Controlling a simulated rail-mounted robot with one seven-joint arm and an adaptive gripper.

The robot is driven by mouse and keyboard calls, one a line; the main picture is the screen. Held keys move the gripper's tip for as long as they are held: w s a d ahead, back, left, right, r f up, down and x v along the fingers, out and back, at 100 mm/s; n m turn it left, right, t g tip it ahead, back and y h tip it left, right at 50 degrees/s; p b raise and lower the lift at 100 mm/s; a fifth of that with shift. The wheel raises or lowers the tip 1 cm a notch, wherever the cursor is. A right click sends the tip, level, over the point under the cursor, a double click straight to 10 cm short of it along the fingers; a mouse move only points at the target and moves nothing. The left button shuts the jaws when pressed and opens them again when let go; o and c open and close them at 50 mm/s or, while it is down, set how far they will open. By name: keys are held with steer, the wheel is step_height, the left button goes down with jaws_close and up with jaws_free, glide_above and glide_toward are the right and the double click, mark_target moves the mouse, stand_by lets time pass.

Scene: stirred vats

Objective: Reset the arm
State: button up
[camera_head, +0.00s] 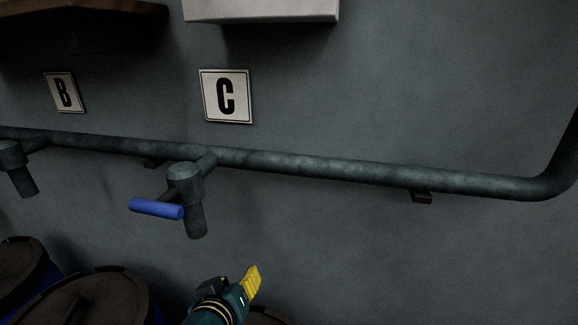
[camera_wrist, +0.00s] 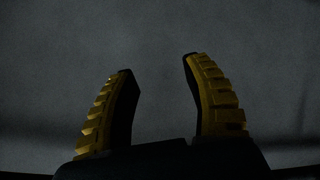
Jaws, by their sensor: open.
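One yellow finger is clear there, and the other is mostly hidden. In the wrist view my gripper (camera_wrist: 157,72) has its two yellow ribbed fingers spread apart with nothing between them. Beyond them is only the plain grey wall (camera_wrist: 155,30). My gripper appears apart from the valve, its handle and the pipe.
A grey pipe (camera_head: 330,166) runs along the wall. Dark-lidded barrels (camera_head: 85,299) stand at the lower left. The right side is clear.

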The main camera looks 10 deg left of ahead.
steer(key=s+d+r+m+t+p, duration=0.1)
steer(key=s+d+r+m+t, duration=0.15)
steer(key=d+r, duration=0.5)
steer(key=s+d+r+m+t+p, duration=0.1)
steer(key=s+d+r+t, duration=0.15)
steer(key=d+r, duration=0.55)
steer(key=s+d+r+m+t+h, duration=0.1)
steer(key=s+d+r+m+t, duration=0.2)
steer(key=s+d+r+t, duration=0.5)
step_height(320, 180, up, 41)
steer(key=s+a+g+p, duration=0.1)
steer(key=g+p, duration=0.2)
steer(key=p, duration=3.5)
steer(key=shift+a, duration=0.35)
steer(key=shift+s+f+n, duration=0.1)
steer(key=shift+n, duration=0.15)
